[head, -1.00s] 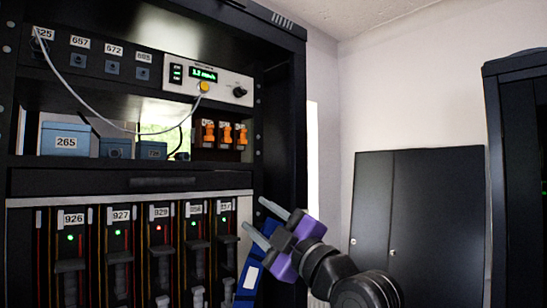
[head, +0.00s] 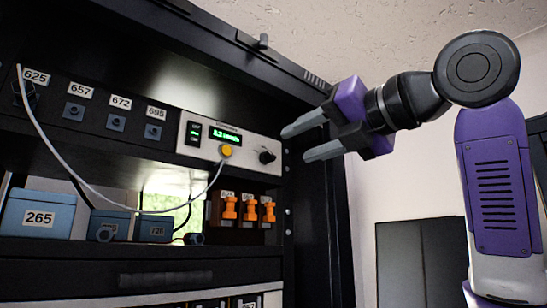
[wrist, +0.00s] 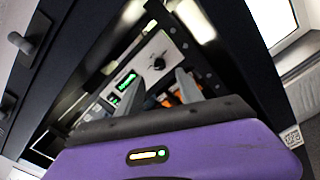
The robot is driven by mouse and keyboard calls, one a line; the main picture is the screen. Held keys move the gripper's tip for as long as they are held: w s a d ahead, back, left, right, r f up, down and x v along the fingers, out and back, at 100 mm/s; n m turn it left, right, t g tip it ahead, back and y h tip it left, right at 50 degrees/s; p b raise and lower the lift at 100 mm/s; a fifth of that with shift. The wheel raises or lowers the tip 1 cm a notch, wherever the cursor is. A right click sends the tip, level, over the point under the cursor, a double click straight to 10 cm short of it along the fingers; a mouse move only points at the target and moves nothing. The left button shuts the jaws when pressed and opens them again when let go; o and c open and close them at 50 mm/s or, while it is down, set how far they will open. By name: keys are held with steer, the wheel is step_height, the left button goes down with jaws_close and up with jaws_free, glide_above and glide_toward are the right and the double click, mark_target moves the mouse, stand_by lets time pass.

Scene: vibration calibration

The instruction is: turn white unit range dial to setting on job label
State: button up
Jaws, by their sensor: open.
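The white unit (head: 228,142) sits in the rack, with a lit green display (head: 226,136), a yellow plug on a cable (head: 226,151) and a black range dial (head: 267,157) at its right end. The dial also shows in the wrist view (wrist: 159,62), beyond my fingers. My gripper (head: 304,141) is open and empty, to the right of the dial and a little above it in the head view, apart from it. Its two grey fingers point left toward the unit. I cannot make out a job label or the dial's setting.
Sockets labelled 625, 657, 672 and 695 (head: 115,122) are left of the unit. Below are blue boxes, one marked 265 (head: 37,214), and orange clips (head: 248,208). A white cable (head: 90,195) hangs across the shelf. The rack's right post (head: 322,215) is near my gripper.

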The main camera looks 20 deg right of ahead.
mark_target(268, 157)
steer(key=p+x, duration=0.2)
steer(key=x, duration=0.5)
steer(key=shift+w+a, duration=0.1)
steer(key=shift+w, duration=0.25)
jaws_close()
